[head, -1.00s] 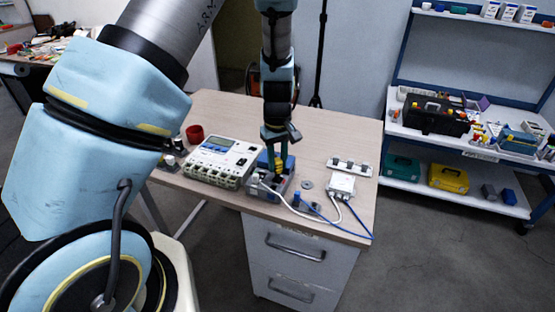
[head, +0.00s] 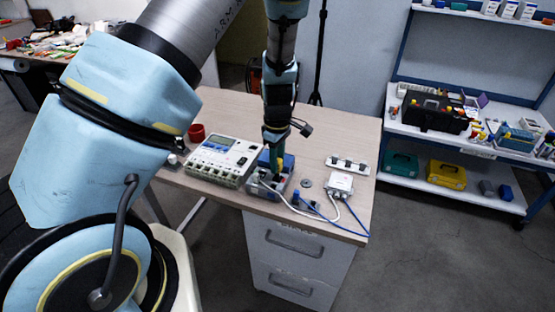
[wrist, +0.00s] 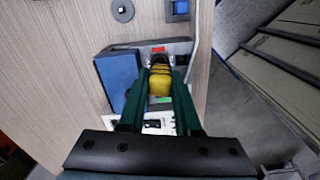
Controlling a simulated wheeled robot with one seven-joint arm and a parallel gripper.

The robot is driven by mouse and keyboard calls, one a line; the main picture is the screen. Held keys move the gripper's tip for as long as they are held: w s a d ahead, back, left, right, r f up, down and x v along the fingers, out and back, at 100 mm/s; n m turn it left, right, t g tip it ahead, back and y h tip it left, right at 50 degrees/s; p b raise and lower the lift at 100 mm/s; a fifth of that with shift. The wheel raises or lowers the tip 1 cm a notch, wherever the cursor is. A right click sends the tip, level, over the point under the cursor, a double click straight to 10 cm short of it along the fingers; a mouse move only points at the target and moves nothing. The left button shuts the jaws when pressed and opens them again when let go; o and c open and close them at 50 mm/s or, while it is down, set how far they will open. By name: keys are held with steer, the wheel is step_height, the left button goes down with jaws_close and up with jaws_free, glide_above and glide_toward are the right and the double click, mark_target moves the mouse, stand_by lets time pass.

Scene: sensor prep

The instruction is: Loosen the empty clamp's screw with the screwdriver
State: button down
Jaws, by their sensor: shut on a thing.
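My gripper (wrist: 160,80) is shut on the yellow handle of the screwdriver (wrist: 160,84), which stands between the two dark green fingers. In the head view my gripper (head: 275,163) points down over a grey block-like fixture (head: 262,188) near the table's front edge, with a blue block (head: 289,162) beside it. The fixture's grey edge (wrist: 178,47) and the blue block (wrist: 117,78) also show in the wrist view. The screwdriver's tip, the clamp and its screw are hidden under the handle and fingers, so I cannot tell whether tip and screw touch.
A white meter unit (head: 223,160) stands close left of the fixture, with a red cup (head: 196,132) behind it. A white wired box (head: 340,184), a strip of connectors (head: 347,164) and a washer (head: 305,183) lie to the right. The table's back right (head: 345,130) is clear.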

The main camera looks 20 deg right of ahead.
steer(key=n, duration=0.3)
steer(key=shift+c, duration=1.4)
jaws_free()
steer(key=m+b, duration=0.1)
steer(key=m, duration=0.2)
steer(key=shift+f+m, duration=0.15)
steer(key=shift+m, duration=0.25)
steer(key=m+b, duration=0.2)
steer(key=m, duration=0.3)
steer(key=shift+m, duration=0.4)
steer(key=m, duration=0.4)
steer(key=shift+b, duration=0.4)
steer(key=m, duration=0.4)
